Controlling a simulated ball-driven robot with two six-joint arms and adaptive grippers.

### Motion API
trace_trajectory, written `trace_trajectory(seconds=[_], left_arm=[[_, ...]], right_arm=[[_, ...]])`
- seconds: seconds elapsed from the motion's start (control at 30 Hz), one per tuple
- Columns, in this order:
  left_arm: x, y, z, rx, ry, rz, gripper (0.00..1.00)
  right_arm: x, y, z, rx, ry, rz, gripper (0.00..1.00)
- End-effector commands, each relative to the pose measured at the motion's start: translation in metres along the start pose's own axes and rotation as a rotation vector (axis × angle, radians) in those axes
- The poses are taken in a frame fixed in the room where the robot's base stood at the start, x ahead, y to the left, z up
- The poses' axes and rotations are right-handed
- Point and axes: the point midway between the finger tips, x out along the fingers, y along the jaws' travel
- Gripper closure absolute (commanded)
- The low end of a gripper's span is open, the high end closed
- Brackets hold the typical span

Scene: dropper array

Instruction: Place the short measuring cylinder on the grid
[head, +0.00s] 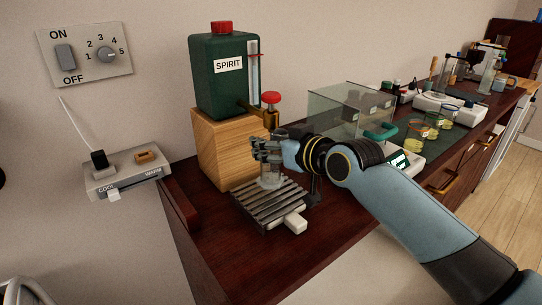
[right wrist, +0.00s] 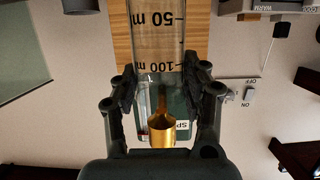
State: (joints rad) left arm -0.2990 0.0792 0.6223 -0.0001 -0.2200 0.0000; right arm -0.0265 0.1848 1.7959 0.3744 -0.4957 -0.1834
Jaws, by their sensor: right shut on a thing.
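The short measuring cylinder (head: 270,181) is clear glass and upright. In the right wrist view the cylinder (right wrist: 157,40) shows upside down, with 50 and 100 marks. My right gripper (head: 268,150) is shut around its upper part; both fingers also show on either side of it in the right wrist view (right wrist: 160,85). The cylinder's base is over the back part of the slatted metal grid (head: 265,208); I cannot tell whether it touches. The brass tap (right wrist: 162,131) of the spirit tank is close to the cylinder's mouth. My left gripper is not in view.
The green spirit tank (head: 224,92) stands on a wooden block (head: 222,150) just behind the grid. A glass-walled box (head: 350,112) stands to the right of my gripper. A switch panel (head: 84,56) is on the wall. The counter's front left corner is bare.

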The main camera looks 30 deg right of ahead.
Motion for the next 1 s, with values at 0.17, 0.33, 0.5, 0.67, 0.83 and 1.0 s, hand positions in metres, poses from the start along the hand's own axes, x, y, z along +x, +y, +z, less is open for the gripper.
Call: trace_trajectory(seconds=[0.17,0.33,0.5,0.67,0.83,1.0], left_arm=[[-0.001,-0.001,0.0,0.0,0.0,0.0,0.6],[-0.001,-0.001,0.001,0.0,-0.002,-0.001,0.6],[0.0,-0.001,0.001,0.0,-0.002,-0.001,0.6],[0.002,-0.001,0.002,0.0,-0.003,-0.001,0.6],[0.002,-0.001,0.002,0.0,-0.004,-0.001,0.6],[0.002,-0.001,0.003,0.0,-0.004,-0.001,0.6]], right_arm=[[0.007,0.0,0.026,0.004,-0.004,0.0,1.0],[0.009,0.0,0.032,0.001,-0.001,0.001,1.0],[0.009,0.0,0.033,0.001,-0.002,0.001,1.0],[0.009,0.0,0.035,0.001,-0.003,0.001,0.47],[0.009,0.0,0.035,0.001,-0.003,0.001,0.32],[0.009,0.0,0.035,0.001,-0.003,0.001,0.32]])
